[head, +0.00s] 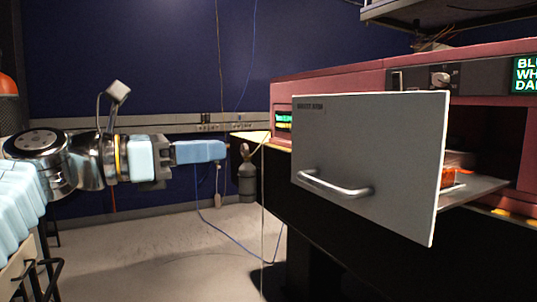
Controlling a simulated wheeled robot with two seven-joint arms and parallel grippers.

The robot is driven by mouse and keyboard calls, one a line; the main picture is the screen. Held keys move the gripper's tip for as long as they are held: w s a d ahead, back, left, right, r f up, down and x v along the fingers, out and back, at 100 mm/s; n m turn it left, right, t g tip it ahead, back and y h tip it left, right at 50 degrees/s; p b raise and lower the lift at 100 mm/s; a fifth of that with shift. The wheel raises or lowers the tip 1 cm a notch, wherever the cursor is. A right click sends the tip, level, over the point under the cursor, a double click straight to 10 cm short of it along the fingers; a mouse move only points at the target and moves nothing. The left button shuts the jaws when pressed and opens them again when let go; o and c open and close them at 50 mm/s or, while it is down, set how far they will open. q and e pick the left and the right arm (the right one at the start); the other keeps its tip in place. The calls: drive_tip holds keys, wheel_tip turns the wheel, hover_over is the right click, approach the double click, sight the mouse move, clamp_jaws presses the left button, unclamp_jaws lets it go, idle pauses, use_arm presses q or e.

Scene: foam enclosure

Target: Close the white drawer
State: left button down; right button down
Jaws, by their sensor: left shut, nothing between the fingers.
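The drawer (375,150) is pulled out of a reddish-pink cabinet on the right. Its flat front panel looks light grey-white and has a curved metal handle (335,186) low on its left half. Part of the drawer tray (478,190) shows behind the panel, with an orange item on it. My left gripper (226,151) reaches in from the left, with its light-blue fingers shut and empty. It appears to the left of the panel in the picture, apart from it. My right gripper is not in view.
The pink cabinet (400,64) has a knob and a lit green display (525,75). A grey cylinder (246,178) hangs behind my left gripper. A blue cable (232,240) hangs near the floor (150,250), which is open below my left arm.

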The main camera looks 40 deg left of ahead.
sight(301, 143)
use_arm(q)
drive_tip(key=b+x, duration=0.1)
drive_tip(key=x, duration=1.2)
drive_tip(key=shift+w+d, duration=0.15)
drive_tip(key=shift+w, duration=0.25)
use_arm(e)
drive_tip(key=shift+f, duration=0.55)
